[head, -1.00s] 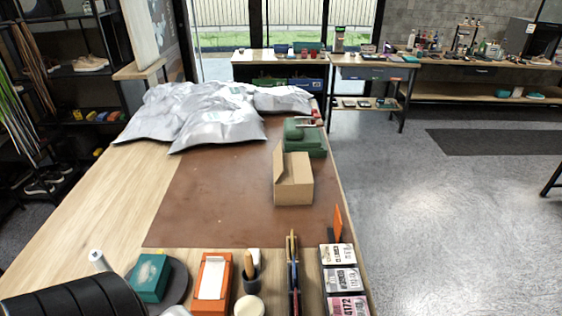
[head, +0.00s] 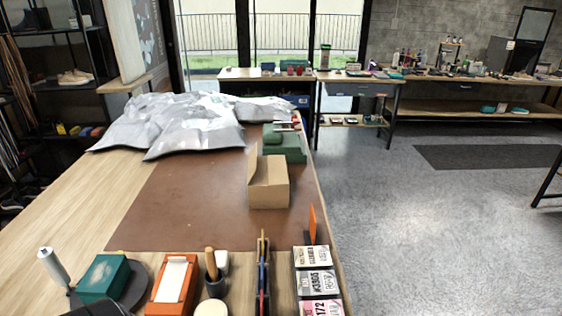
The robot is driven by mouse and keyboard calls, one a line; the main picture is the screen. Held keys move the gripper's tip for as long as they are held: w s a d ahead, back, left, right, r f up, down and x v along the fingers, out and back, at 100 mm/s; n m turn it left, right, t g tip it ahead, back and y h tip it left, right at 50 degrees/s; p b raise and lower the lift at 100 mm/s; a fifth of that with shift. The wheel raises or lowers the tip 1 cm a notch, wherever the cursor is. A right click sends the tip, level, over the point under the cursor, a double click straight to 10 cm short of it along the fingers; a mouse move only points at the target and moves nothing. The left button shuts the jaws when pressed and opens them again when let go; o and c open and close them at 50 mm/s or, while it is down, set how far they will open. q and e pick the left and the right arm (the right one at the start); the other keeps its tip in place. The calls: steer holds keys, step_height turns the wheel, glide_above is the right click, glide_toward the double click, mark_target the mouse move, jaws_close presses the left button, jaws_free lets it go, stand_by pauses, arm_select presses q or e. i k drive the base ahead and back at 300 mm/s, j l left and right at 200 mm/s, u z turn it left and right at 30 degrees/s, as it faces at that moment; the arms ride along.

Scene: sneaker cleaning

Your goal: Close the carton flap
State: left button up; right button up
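The carton (head: 269,193) is a small brown cardboard box. It stands on the brown mat toward the right side of the table. Its flap (head: 253,168) stands up at the carton's left side, so the top looks open. The inside is mostly hidden from this angle. Neither of my grippers shows in the head view.
The brown mat (head: 165,215) lies on the wooden table (head: 75,215). Silvery bags (head: 195,130) lie at the far left, and a green case (head: 288,146) sits behind the carton. Boxes, tools and tags (head: 315,283) line the near edge. The mat left of the carton is clear.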

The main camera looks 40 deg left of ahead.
mark_target(252, 166)
steer(key=i+l+z, duration=0.15)
steer(key=i+l, duration=0.4)
steer(key=l, duration=0.2)
steer(key=i+l+z, duration=0.1)
steer(key=i+l, duration=0.5)
steer(key=i+u, duration=0.85)
steer(key=i+l+u, duration=0.25)
steer(key=u, duration=0.15)
steer(key=i+u, duration=0.3)
steer(key=u, duration=0.15)
steer(key=i+u, duration=0.3)
steer(key=u, duration=0.2)
steer(key=i+l+u, duration=0.2)
steer(key=u, duration=0.25)
steer(key=i+l+u, duration=0.3)
steer(key=u, duration=0.15)
steer(key=i+l+u, duration=0.25)
steer(key=u, duration=0.25)
steer(key=k+l, duration=0.05)
steer(key=l, duration=0.05)
